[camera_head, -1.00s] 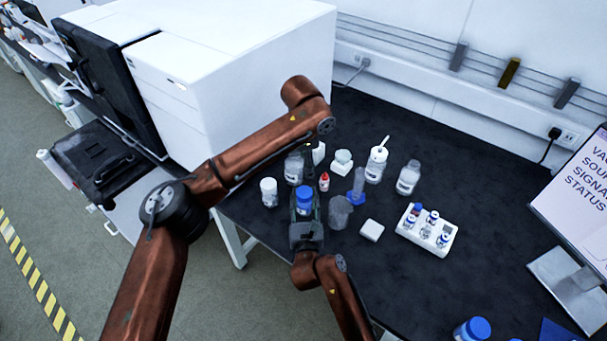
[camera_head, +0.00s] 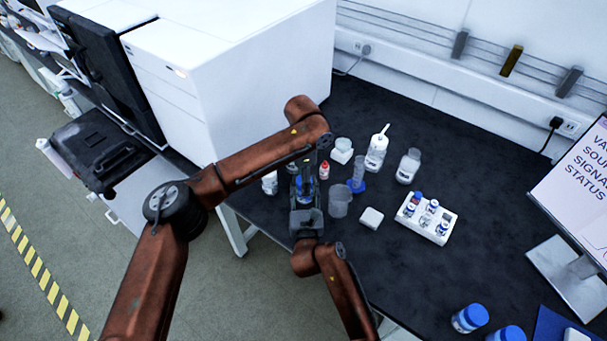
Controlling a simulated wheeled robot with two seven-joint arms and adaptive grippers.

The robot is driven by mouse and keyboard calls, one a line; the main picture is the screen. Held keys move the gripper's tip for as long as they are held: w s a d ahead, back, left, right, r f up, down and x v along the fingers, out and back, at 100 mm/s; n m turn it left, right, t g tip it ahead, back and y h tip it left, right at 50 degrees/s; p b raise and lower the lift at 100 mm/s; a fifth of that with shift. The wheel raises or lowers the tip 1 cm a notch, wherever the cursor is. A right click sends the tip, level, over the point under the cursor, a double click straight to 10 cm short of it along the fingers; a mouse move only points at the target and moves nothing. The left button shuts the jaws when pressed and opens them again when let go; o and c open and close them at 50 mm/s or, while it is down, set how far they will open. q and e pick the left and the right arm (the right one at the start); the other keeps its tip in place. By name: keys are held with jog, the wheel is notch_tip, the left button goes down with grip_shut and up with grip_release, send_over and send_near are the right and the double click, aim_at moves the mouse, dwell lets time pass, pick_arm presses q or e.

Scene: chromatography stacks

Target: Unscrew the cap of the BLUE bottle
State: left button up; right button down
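The blue-capped bottle (camera_head: 304,184) stands near the dark bench's left edge, with only part of its blue top showing. My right gripper (camera_head: 304,197) reaches in from the front, its fingers along both sides of the bottle, and appears shut on it. My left arm arches over from the left. Its gripper (camera_head: 303,167) points down right above the blue cap and partly hides it. Whether the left fingers touch the cap or are closed cannot be seen clearly.
A white-capped bottle (camera_head: 270,183), red-capped dropper bottle (camera_head: 324,170), beaker (camera_head: 340,204) and blue-based cylinder (camera_head: 358,175) stand close by. A white vial rack (camera_head: 426,218) sits to the right. Blue-capped bottles (camera_head: 470,318) stand at the front right. The bench's right middle is clear.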

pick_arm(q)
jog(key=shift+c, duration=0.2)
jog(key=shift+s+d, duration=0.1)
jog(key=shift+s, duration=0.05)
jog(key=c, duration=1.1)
pick_arm(e)
jog(key=shift+d, duration=0.1)
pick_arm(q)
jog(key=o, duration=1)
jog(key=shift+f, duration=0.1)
pick_arm(e)
jog(key=shift+w, duration=0.1)
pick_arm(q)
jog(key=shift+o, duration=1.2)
